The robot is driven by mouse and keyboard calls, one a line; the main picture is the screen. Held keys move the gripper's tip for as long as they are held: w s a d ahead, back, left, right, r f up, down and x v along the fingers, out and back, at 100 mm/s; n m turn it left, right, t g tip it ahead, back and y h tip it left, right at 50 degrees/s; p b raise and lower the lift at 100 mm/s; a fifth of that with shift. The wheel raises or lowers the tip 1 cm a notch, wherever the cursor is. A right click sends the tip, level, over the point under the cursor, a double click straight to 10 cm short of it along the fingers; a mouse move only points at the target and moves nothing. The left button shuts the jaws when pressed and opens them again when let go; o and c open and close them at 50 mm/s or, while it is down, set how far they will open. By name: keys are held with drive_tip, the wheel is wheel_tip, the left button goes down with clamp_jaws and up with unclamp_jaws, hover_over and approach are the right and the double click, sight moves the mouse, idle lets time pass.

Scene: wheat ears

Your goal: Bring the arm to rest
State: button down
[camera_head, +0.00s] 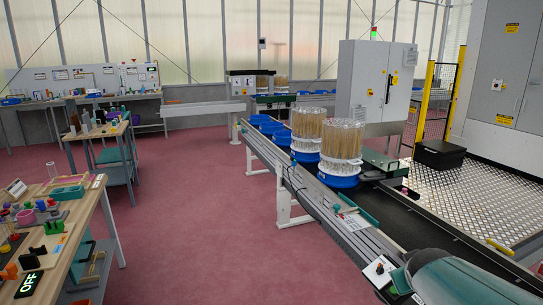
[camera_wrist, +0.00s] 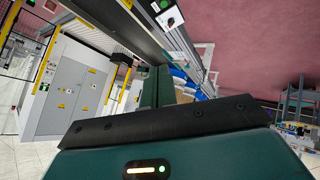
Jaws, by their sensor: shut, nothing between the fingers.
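My gripper (camera_wrist: 156,80) shows in the wrist view, beyond the dark bar and green housing with a lit yellow strip. Its two green fingers are together, with nothing between them. The wrist view is tilted. In the head view, part of my green arm (camera_head: 465,280) lies at the bottom right, beside the near end of the conveyor. The gripper's fingers cannot be made out there.
A conveyor (camera_head: 425,235) runs away from me, carrying clear cylinders of wheat ears (camera_head: 341,140) on blue bases. A control box (camera_head: 378,269) stands at its near end. A workbench (camera_head: 75,235) with small objects is at the left. Red floor (camera_head: 200,220) between is clear.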

drive_tip(key=s+a+r+m+g+y, duration=0.1)
drive_tip(key=s+a+g+y, duration=0.2)
drive_tip(key=s+a, duration=1.4)
drive_tip(key=shift+s+m+y, duration=0.15)
drive_tip(key=shift+m+y, duration=0.15)
drive_tip(key=shift+y, duration=0.4)
drive_tip(key=shift+d, duration=0.25)
